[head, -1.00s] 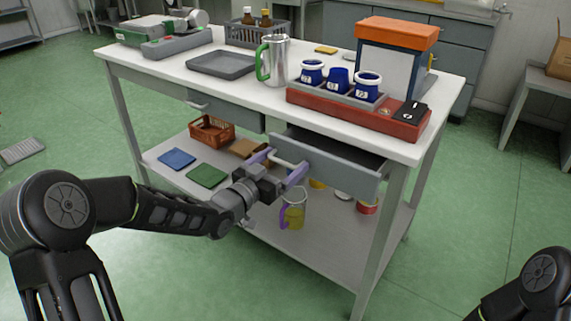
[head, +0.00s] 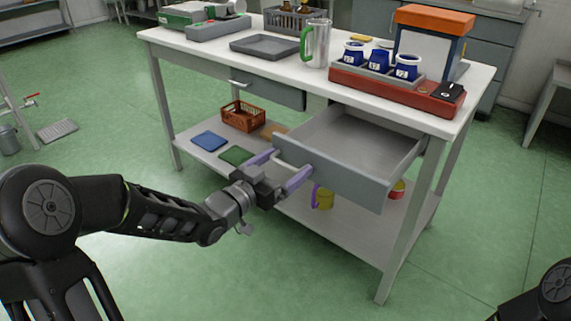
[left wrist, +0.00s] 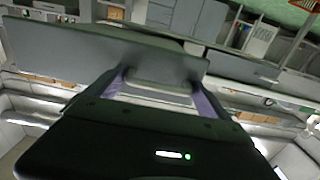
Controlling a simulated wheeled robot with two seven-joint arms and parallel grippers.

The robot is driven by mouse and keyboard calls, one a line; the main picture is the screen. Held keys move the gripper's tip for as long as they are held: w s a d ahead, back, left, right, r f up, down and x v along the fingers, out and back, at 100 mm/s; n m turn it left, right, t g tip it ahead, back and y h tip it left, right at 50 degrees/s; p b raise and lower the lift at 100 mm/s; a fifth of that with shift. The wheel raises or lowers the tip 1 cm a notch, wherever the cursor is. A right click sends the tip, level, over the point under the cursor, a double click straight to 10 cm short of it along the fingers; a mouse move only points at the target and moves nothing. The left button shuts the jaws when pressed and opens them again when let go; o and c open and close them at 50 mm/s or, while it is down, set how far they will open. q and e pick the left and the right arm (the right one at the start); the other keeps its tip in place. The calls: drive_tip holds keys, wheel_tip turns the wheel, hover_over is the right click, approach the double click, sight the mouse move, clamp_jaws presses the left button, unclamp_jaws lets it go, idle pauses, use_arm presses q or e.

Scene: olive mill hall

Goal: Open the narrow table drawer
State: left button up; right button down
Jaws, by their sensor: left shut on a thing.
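The narrow drawer (head: 345,141) under the right part of the white table (head: 215,45) stands well out, its grey interior showing and empty. Its grey front panel (head: 350,184) faces me and also spans the left wrist view (left wrist: 75,42). My left gripper (head: 280,169) is shut on the bar handle (head: 290,166), with a purple finger at each side of it. In the left wrist view the handle (left wrist: 155,88) lies between the two fingers. My right gripper is out of view; only part of my right arm shows at bottom right.
A second drawer (head: 265,91) to the left is shut. On the tabletop are a steel jug (head: 317,45), a grey tray (head: 265,46) and a red rack (head: 390,92) with blue cups. The green floor before the table is clear.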

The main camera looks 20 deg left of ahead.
use_arm(q)
drive_tip(key=shift+s+d+f, duration=0.1)
drive_tip(key=shift+d, duration=0.2)
drive_tip(key=o, duration=1.8)
drive_tip(key=shift+a, duration=0.1)
drive_tip(key=shift+s+a, duration=0.15)
drive_tip(key=shift+s, duration=0.05)
drive_tip(key=p+v, duration=0.1)
drive_tip(key=v, duration=0.6)
drive_tip(key=shift+s, duration=0.1)
